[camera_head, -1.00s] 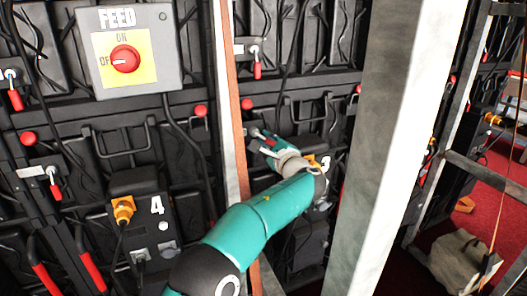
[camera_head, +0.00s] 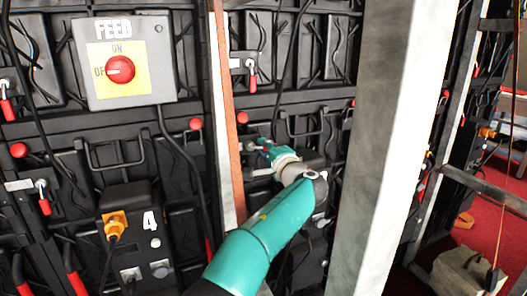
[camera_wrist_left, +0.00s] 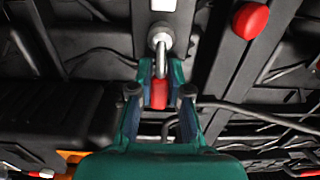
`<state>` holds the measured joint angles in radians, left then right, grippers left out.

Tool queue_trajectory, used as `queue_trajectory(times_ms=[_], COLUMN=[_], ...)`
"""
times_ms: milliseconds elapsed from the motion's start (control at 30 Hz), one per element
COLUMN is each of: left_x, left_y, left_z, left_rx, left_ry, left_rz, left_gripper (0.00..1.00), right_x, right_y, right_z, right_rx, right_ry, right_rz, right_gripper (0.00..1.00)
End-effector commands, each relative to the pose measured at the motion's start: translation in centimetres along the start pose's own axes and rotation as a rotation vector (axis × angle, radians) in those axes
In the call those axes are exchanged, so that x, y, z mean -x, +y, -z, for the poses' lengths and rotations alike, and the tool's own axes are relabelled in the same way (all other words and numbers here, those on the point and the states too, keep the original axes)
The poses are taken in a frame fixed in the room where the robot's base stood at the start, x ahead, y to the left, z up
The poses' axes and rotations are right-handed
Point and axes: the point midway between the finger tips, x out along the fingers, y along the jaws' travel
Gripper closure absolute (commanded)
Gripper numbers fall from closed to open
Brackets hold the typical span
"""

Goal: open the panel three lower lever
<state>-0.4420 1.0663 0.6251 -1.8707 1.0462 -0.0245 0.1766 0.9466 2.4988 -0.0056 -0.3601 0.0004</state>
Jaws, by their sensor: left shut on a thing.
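The lever has a red handle (camera_wrist_left: 159,95) on a metal shank (camera_wrist_left: 160,40), under a pale bracket, in the left wrist view. My left gripper (camera_wrist_left: 160,75) is shut on this handle, with a teal finger on each side. In the head view my left gripper (camera_head: 264,148) is against the dark panel between the brown-edged post and the wide grey post. The gripper and arm hide most of the lever there. No panel number shows beside it now. My right gripper is in neither view.
A FEED switch box (camera_head: 122,62) with a red knob is at upper left. A brown-edged post (camera_head: 228,120) stands just left of my gripper, and a wide grey post (camera_head: 375,150) to its right. Another red-handled lever (camera_head: 252,74) hangs above. A red knob (camera_wrist_left: 250,20) is near the gripper.

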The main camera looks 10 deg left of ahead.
Motion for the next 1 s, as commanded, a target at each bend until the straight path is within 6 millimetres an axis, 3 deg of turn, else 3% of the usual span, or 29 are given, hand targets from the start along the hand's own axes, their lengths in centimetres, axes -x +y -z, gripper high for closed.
queue_trajectory(times_ms=[367,400,533,1000], left_x=[-0.19,-0.19,-0.17,0.40], left_y=[0.67,0.67,0.57,0.11], left_z=[-0.26,-0.26,-0.23,-0.01], left_rx=[0.004,0.004,0.003,0.003], left_ry=[-0.011,-0.012,-0.010,-0.003], left_rz=[-0.012,-0.012,-0.010,-0.004], left_gripper=[1.00,0.80,0.58,0.57], right_x=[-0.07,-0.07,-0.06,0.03], right_y=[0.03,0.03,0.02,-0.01], right_z=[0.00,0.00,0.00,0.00], right_rx=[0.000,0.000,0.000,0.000], right_ry=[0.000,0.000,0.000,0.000], right_rz=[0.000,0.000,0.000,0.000], right_gripper=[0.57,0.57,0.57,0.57])
